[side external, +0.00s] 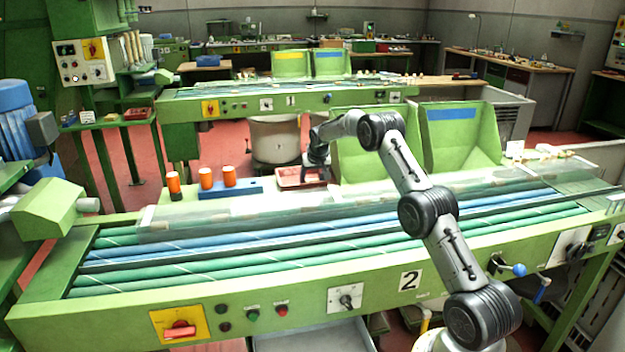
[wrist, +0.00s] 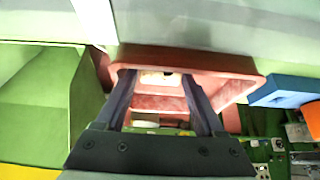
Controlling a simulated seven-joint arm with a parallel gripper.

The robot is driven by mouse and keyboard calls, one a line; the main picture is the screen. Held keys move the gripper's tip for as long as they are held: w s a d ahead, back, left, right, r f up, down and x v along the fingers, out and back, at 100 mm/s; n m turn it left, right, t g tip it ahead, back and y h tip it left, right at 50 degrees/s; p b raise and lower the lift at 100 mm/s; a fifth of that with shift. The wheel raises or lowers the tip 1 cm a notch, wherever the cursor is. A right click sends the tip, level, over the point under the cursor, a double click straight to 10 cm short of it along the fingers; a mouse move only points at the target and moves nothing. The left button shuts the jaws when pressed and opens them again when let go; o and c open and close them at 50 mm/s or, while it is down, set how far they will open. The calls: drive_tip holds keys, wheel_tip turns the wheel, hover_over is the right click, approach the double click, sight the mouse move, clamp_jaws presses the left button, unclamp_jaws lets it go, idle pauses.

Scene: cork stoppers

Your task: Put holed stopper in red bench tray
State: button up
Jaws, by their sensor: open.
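The red bench tray (side external: 290,182) is beyond the conveyor, beside the left green bin. It also shows in the wrist view (wrist: 236,66), with its raised rim around my fingers. My gripper (side external: 316,168) is over the tray in the side view. In the wrist view my gripper (wrist: 157,82) is open, with its two dark fingers apart and pointing into the tray. A small pale cork-coloured stopper (wrist: 153,78) with a dark spot shows between the fingertips, inside the tray's outline. I cannot tell whether it touches the tray floor. The side view does not show the stopper.
A blue rack (side external: 240,189) with orange-topped cylinders (side external: 206,178) stands left of the tray. Two green bins (side external: 461,137) stand to the right. A clear guard (side external: 330,207) runs along the conveyor in front. Cork pieces lie at the conveyor's right end.

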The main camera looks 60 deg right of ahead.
drive_tip(key=v, duration=1.2)
drive_tip(key=s+a+r+n+y, duration=0.1)
drive_tip(key=s+a+r, duration=0.3)
drive_tip(key=a, duration=0.3)
drive_tip(key=s+a+r+n+t, duration=0.15)
drive_tip(key=s+a+r, duration=0.25)
drive_tip(key=a, duration=0.4)
drive_tip(key=s+a+r+n+g+y, duration=0.1)
drive_tip(key=s+a+r+n, duration=0.1)
drive_tip(key=s+a+r, duration=0.35)
drive_tip(key=s+a+f+n+y, duration=0.1)
drive_tip(key=s+a+f+n, duration=0.1)
drive_tip(key=s+a, duration=0.6)
drive_tip(key=s+a+f+n+y, duration=0.1)
drive_tip(key=s+a+f, duration=0.3)
drive_tip(key=s+a, duration=0.4)
drive_tip(key=s+n+t, duration=0.1)
drive_tip(key=s, duration=0.5)
drive_tip(key=shift+s+a+f, duration=0.2)
drive_tip(key=shift+s+f, duration=0.05)
drive_tip(key=shift+s, duration=0.1)
drive_tip(key=shift+n, duration=0.25)
